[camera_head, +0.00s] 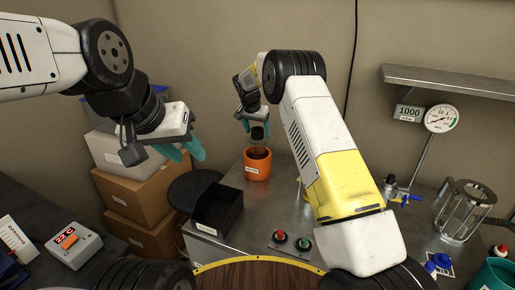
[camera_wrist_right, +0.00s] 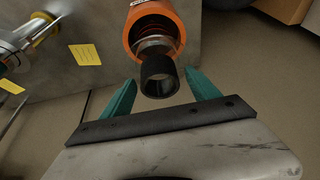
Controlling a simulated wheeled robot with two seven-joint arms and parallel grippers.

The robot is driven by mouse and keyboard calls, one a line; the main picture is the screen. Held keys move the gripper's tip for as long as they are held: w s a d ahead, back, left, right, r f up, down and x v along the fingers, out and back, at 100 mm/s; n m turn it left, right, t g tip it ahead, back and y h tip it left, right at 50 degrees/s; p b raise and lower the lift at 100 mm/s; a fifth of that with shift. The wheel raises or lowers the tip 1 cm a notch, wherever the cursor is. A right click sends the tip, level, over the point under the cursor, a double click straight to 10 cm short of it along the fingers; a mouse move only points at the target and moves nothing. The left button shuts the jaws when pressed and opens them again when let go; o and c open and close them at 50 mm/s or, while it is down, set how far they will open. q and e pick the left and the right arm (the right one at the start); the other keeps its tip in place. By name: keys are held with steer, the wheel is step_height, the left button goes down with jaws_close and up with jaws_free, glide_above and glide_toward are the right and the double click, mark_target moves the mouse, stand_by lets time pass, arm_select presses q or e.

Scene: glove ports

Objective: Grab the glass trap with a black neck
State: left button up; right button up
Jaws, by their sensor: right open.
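The glass trap stands in an orange round container (camera_head: 257,168) on the steel bench, with its black neck (camera_head: 260,131) sticking up. In the right wrist view the black neck (camera_wrist_right: 160,84) is a hollow cylinder above the orange rim (camera_wrist_right: 133,42); most of the glass is hidden inside. My right gripper (camera_wrist_right: 161,77) is open, its teal fingers on either side of the neck, with gaps visible on both sides. In the head view the right gripper (camera_head: 246,124) is at the neck. My left gripper (camera_head: 188,154) is open and empty, left of the container.
An open black bin (camera_head: 217,210) sits in front of the orange container. Cardboard boxes (camera_head: 140,190) are stacked at the left. A gauge (camera_head: 440,118), a wire-frame holder (camera_head: 463,212) and red and green buttons (camera_head: 292,242) are at the right and front. A metal shelf (camera_head: 450,80) juts from the wall.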

steer(key=shift+w+f, duration=0.1)
steer(key=shift+f, duration=0.1)
jaws_close()
steer(key=shift+r, duration=0.15)
stand_by(0.3)
